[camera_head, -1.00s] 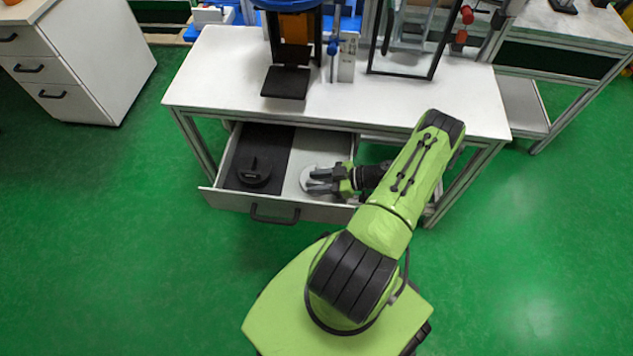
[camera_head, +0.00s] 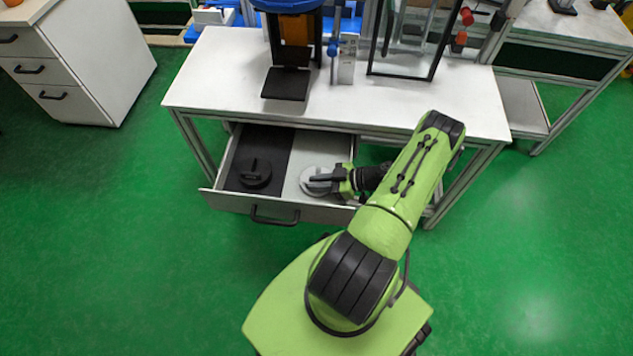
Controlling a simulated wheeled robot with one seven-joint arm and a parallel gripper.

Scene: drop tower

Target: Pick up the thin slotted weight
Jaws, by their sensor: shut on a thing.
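A light grey, disc-shaped slotted weight (camera_head: 312,188) lies in the right half of the open drawer (camera_head: 228,200), on the pale liner. My gripper (camera_head: 322,178) reaches into the drawer from the right, its dark fingers closed together over the disc. It is shut on the raised middle part of this weight, and the fingers hide part of its top. A black slotted weight (camera_head: 255,178) with an upright grip lies in the left half of the drawer, on the dark liner, apart from my gripper. Which weight is thinner is hard to judge from above.
The white bench top (camera_head: 390,108) is just above and behind the drawer. The drop tower (camera_head: 293,50) and a framed clear panel (camera_head: 405,50) stand on it. A drawer cabinet (camera_head: 75,65) stands far left. The green floor is free around the bench's front.

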